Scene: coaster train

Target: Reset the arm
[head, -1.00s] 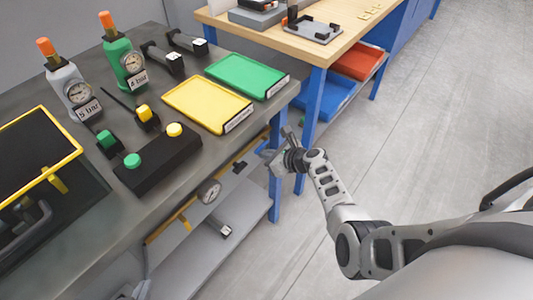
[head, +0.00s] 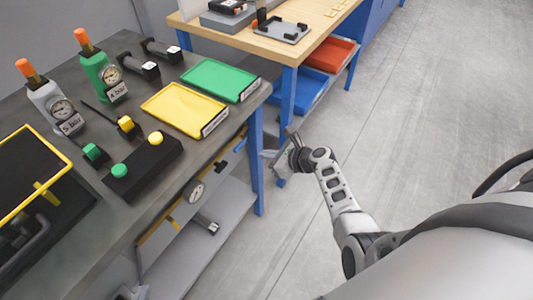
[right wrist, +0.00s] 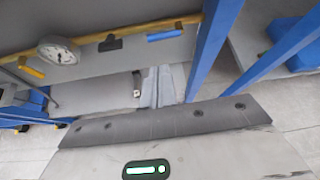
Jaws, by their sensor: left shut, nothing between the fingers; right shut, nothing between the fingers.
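My right arm reaches in from the lower right of the head view. Its gripper (head: 276,158) is beside the corner of the grey workbench (head: 225,135), over the floor side, and touches nothing that I can see. In the right wrist view the two fingers (right wrist: 157,86) lie together with nothing between them.
On the bench are a yellow tray (head: 180,108), a green tray (head: 222,79), a black box with two buttons (head: 148,165) and two gauge bottles. A blue bench leg (head: 256,165) stands close to my right gripper. A wooden-topped table (head: 240,42) is behind. The right floor is clear.

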